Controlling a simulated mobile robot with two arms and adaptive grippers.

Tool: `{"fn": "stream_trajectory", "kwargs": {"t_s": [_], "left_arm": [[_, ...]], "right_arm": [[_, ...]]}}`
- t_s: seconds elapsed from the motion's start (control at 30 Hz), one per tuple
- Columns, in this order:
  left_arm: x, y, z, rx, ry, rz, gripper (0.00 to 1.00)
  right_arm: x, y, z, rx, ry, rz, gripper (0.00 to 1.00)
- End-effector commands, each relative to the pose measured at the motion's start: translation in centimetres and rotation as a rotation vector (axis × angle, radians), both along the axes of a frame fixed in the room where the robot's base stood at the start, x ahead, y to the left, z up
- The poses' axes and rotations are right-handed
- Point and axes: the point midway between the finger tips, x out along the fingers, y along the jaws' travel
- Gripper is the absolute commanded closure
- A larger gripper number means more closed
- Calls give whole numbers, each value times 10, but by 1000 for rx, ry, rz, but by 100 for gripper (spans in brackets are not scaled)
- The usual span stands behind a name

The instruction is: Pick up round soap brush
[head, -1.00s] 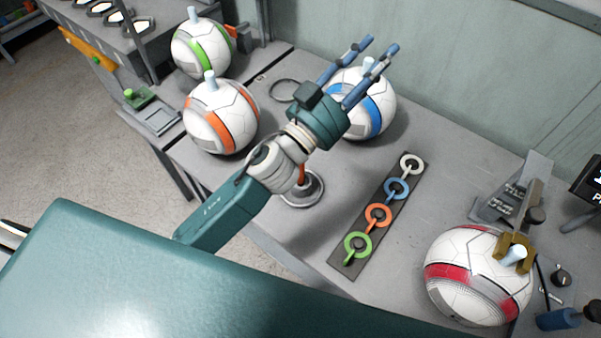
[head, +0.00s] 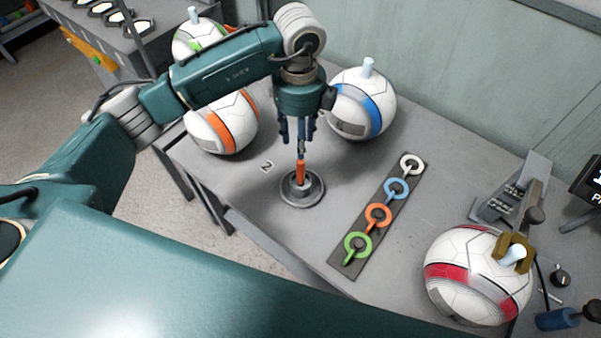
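The round soap brush (head: 301,170) has an orange handle and stands upright in a round grey metal dish (head: 302,198) on the table. Its head inside the dish is hidden. My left gripper (head: 298,138) points down right above the brush. Its blue fingers are apart, one on each side of the line of the handle, with their tips near the handle's top. I cannot tell whether a finger touches it. My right gripper is not in view.
Balls with orange (head: 232,125) and blue (head: 366,103) bands stand close behind the gripper. A rack of coloured rings (head: 358,244) lies to the right of the dish. A red-banded ball (head: 470,285) sits at the lower right. Clear table (head: 300,240) lies in front of the dish.

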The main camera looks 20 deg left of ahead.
Motion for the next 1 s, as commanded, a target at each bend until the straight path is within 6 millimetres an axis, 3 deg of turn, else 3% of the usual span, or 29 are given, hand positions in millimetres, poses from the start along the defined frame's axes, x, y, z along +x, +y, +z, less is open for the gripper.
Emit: {"fn": "stream_trajectory", "kwargs": {"t_s": [0.2, 0.47, 0.7, 1.0], "left_arm": [[-2, -1, -35, 0, 6, -1, 62], [-3, -2, -56, -3, 7, -4, 62], [-4, -4, -91, -4, 6, -4, 62], [-4, -4, -100, -5, 3, -5, 62]], "right_arm": [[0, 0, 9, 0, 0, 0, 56], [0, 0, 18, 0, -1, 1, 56], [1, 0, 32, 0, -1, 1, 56], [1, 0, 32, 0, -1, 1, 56]]}}
